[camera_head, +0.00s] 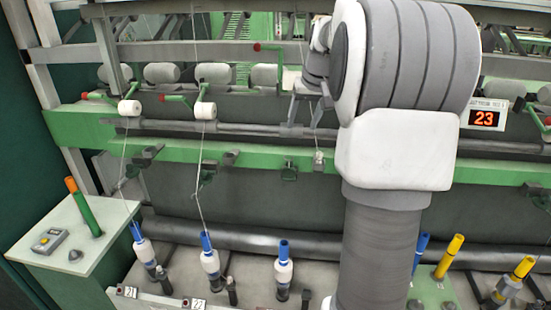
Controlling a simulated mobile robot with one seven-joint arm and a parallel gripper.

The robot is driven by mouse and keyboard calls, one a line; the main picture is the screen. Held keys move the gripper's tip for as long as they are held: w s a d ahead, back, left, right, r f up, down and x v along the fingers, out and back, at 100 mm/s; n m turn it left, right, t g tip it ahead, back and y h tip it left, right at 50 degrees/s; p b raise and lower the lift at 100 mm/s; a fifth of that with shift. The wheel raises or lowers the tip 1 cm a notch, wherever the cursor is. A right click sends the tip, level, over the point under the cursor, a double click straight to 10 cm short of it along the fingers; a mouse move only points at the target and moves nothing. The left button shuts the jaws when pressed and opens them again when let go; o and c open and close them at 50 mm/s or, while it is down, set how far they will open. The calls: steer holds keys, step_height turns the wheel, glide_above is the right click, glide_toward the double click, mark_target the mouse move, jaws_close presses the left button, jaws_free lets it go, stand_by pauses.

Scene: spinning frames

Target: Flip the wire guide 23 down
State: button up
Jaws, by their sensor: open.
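The third wire guide from the left, which I take to be wire guide 23 (269,48), is a green bar with a red tip. It sits higher than the two guides to its left, so it looks flipped up. The row's other guides, with red tips and white rollers, are lower: the first (99,95) and the second (178,98).
White bobbins stand below, the third (283,270) under the raised guide. A grey horizontal bar (235,130) and green beam (240,155) run across the machine. A display (484,118) reads 23. A control table (70,235) is at left. My arm blocks the centre-right.

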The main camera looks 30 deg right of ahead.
mark_target(291, 163)
steer(key=p+x, duration=0.2)
steer(key=x, duration=1.5)
steer(key=shift+w+f, duration=0.1)
steer(key=shift+f, duration=0.2)
jaws_close()
stand_by(0.7)
